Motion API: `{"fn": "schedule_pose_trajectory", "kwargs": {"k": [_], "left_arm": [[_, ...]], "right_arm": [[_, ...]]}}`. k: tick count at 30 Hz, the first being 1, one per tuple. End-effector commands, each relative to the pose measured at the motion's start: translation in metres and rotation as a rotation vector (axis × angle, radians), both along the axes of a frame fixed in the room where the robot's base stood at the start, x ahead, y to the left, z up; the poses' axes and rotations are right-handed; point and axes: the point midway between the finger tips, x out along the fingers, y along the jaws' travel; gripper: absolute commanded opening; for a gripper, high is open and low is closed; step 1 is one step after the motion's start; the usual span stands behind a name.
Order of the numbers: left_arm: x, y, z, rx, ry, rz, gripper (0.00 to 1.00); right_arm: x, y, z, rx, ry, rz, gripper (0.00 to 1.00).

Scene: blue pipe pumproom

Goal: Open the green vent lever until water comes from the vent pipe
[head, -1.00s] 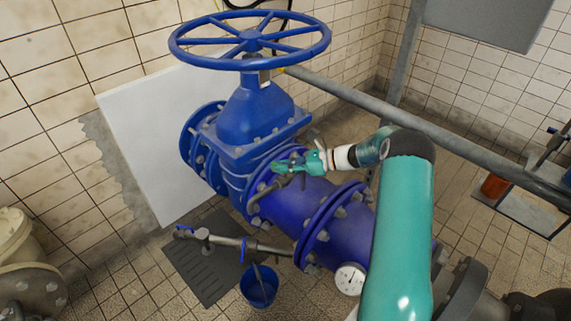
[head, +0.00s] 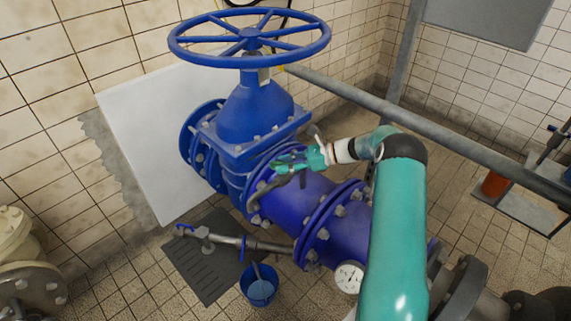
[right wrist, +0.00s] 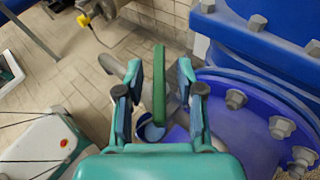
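The green vent lever (right wrist: 159,88) stands upright in the right wrist view, between the two fingers of my right gripper (right wrist: 159,75). Gaps show on both sides of it, so the fingers are open around it and do not grip it. In the head view my right gripper (head: 287,163) is over the blue pipe, beside the large valve body, and hides most of the lever. A bent grey pipe (head: 258,192), seemingly the vent pipe, curves down below the gripper. I see no clear stream of water from it. My left gripper is out of view.
The large blue handwheel valve (head: 248,108) stands behind and left of my gripper. A blue bucket (head: 261,291) stands on the floor below a side pipe (head: 225,240). A pressure gauge (head: 348,277) sits at the pipe's front. A grey rail (head: 440,124) crosses behind my arm.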

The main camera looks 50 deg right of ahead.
Motion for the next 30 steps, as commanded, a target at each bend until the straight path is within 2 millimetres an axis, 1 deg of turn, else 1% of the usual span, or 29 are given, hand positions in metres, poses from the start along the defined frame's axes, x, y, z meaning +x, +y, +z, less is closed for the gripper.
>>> {"fn": "schedule_pose_trajectory", "kwargs": {"k": [7, 11, 17, 24, 30], "left_arm": [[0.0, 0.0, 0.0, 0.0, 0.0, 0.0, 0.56], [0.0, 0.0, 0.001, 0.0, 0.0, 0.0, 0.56], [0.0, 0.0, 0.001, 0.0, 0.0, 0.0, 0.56], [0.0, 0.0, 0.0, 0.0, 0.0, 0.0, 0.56], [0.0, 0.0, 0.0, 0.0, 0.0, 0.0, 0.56]], "right_arm": [[-0.001, 0.0, 0.0, 0.001, 0.001, 0.0, 0.38], [-0.006, -0.005, 0.002, 0.001, 0.001, 0.0, 0.38], [-0.029, -0.026, 0.012, -0.001, 0.001, -0.004, 0.38], [-0.064, -0.055, 0.027, -0.002, 0.001, -0.003, 0.38], [-0.082, -0.07, 0.035, 0.0, 0.001, -0.001, 0.38]]}}
